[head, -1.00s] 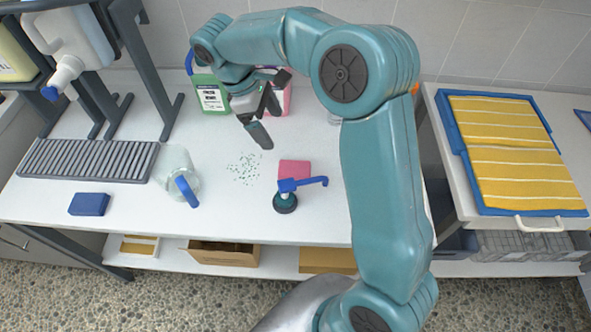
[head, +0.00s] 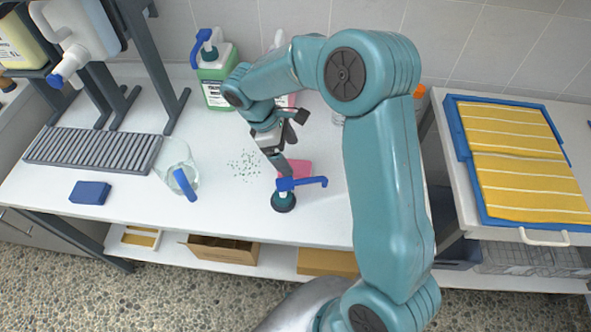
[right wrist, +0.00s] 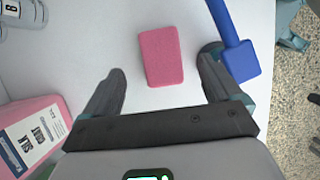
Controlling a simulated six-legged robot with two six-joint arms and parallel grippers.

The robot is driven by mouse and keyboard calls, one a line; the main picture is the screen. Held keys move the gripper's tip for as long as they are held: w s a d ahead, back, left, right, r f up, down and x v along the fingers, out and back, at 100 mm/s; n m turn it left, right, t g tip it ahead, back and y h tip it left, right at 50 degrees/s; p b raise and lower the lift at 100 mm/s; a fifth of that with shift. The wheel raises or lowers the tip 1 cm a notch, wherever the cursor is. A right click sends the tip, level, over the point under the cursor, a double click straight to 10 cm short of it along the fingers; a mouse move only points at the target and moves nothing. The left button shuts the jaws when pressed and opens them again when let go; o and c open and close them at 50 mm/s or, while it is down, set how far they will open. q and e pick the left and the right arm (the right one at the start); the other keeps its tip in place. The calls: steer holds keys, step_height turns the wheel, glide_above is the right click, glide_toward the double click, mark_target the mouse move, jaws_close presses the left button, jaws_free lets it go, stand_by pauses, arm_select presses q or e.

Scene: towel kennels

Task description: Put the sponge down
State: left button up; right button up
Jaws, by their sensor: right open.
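A pink sponge (head: 297,167) lies flat on the white table, just behind the blue-handled pump. It also shows in the right wrist view (right wrist: 161,56), lying ahead of and between my spread fingers, touching neither as far as I can see. My right gripper (head: 285,155) is open and empty, low over the table; it hides the left part of the sponge in the head view. In the right wrist view the fingers (right wrist: 162,85) stand well apart. A dark blue block (head: 90,192), perhaps another sponge, lies at the table's left front. My left gripper is not in view.
The blue-handled pump (head: 284,200) stands close beside the sponge, near my right finger. Green specks (head: 244,165) lie to the left.

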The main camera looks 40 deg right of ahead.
mark_target(295, 167)
steer(key=shift+x, duration=2.9)
steer(key=shift+w+a, duration=0.1)
steer(key=shift+a, duration=0.05)
steer(key=shift+f, duration=0.35)
steer(key=c, duration=1.1)
steer(key=shift+c, duration=0.2)
